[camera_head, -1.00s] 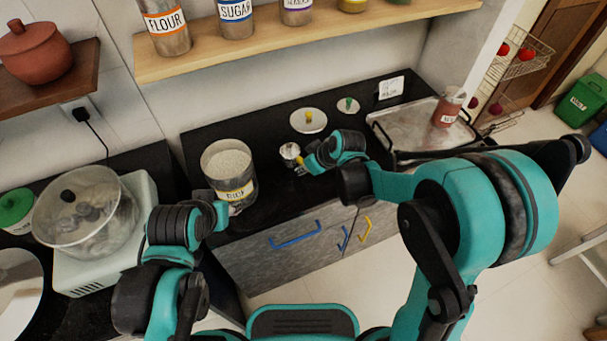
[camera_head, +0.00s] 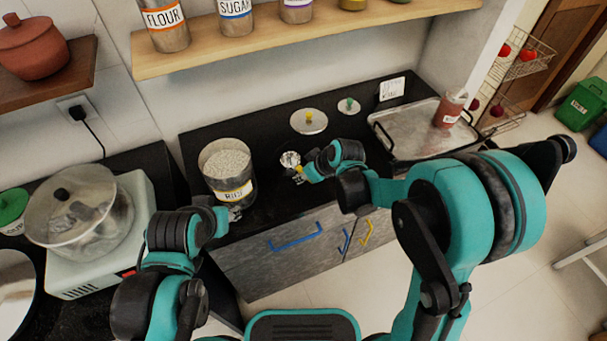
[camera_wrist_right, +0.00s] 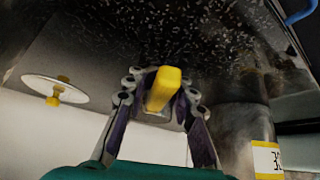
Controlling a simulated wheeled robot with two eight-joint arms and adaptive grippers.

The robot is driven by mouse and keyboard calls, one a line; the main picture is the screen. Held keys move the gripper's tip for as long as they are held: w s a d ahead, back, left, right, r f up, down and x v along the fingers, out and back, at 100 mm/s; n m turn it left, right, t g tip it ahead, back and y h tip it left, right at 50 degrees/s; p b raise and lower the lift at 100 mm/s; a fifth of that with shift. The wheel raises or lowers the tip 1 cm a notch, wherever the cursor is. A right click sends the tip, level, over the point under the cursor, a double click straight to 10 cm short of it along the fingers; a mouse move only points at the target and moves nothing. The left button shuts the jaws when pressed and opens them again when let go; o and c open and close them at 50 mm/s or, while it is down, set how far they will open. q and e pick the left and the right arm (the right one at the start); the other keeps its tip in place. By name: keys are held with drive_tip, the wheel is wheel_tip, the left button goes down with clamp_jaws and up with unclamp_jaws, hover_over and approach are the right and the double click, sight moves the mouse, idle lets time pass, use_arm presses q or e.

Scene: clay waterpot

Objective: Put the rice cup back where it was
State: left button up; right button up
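The small metal rice cup (camera_head: 290,159) with a yellow handle is over the dark counter, right of the rice canister (camera_head: 229,174). My right gripper (camera_head: 301,173) is at its handle. In the right wrist view the yellow handle (camera_wrist_right: 163,90) lies between the fingers of my right gripper (camera_wrist_right: 162,88), which close around it. I cannot tell whether the cup touches the counter. The canister is open, labelled RICE and full of pale grains. My left gripper (camera_head: 235,213) is low at the canister's front, and its fingers are too small to judge.
A round lid with a yellow knob (camera_head: 309,121) and a smaller lid with a green knob (camera_head: 348,106) lie behind the cup. A metal tray (camera_head: 400,122) with a reddish jar (camera_head: 449,110) is at right. A glass-lidded cooker (camera_head: 72,210) stands at left.

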drive_tip(key=shift+d+f, duration=0.1)
drive_tip(key=shift+f, duration=0.3)
drive_tip(key=shift+d+r, duration=0.1)
drive_tip(key=shift+r+p, duration=0.5)
drive_tip(key=p+v, duration=0.5)
drive_tip(key=v, duration=0.7)
drive_tip(key=s+d+r+m+t+h, duration=0.2)
drive_tip(key=s+d+r+m+h, duration=0.2)
drive_tip(key=s+d+r+m, duration=0.3)
drive_tip(key=s+d+m, duration=0.2)
drive_tip(key=s+d, duration=0.3)
drive_tip(key=s, duration=0.2)
drive_tip(key=shift+r+t+h, duration=0.25)
drive_tip(key=shift+t+h, duration=0.05)
